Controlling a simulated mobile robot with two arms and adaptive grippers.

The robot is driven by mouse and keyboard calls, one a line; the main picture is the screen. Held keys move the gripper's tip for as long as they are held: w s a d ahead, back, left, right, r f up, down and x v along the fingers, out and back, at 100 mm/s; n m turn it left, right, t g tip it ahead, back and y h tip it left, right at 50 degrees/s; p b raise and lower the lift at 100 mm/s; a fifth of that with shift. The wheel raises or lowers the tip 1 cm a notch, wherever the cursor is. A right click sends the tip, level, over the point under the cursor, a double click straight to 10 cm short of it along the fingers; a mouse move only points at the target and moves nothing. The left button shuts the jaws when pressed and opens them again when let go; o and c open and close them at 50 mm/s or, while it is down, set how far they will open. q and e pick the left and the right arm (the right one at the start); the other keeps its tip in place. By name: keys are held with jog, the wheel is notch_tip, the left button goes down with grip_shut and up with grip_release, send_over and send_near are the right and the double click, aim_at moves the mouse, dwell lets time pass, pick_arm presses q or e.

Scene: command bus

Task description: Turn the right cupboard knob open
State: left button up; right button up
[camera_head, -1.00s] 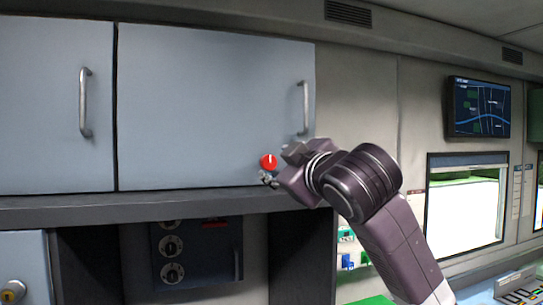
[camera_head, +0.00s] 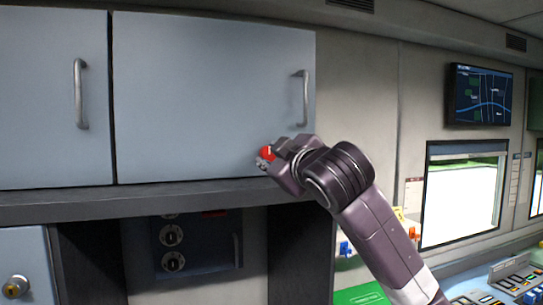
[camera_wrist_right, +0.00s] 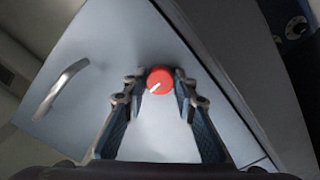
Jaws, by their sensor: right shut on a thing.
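The right cupboard door (camera_head: 210,95) is a closed blue-grey panel with a vertical metal handle (camera_head: 305,97) at its right side. The red round knob (camera_head: 267,153) sits low on this door, and its right side is partly covered by my gripper. In the right wrist view the red knob (camera_wrist_right: 160,80) lies between my fingertips, and its white mark points down and left. My right gripper (camera_head: 263,160) is at the knob, shut on it, with a finger on each side. My left gripper is out of view.
A second cupboard door (camera_head: 50,100) is on the left. A dark shelf ledge (camera_head: 150,202) runs below the doors, with a dark panel of dials (camera_head: 190,250) under it. A wall screen (camera_head: 479,96) and a window (camera_head: 464,195) are to the right.

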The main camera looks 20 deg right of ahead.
jog(key=shift+m, duration=0.3)
jog(key=m+b, duration=0.2)
jog(key=m, duration=0.1)
jog(key=shift+f+m, duration=0.1)
jog(key=shift+m, duration=0.3)
jog(key=m+b, duration=0.2)
jog(key=m, duration=0.2)
jog(key=m+b, duration=0.1)
jog(key=m, duration=0.3)
jog(key=shift+a+m+b, duration=0.1)
jog(key=shift+m+b, duration=0.25)
jog(key=shift+m, duration=0.05)
jog(key=shift+r+m+b, duration=0.2)
jog(key=shift+m+b, duration=0.3)
jog(key=shift+m, duration=1.8)
jog(key=o, duration=1.2)
jog(key=shift+c, duration=0.2)
jog(key=s, duration=1.2)
jog(key=shift+d, duration=0.25)
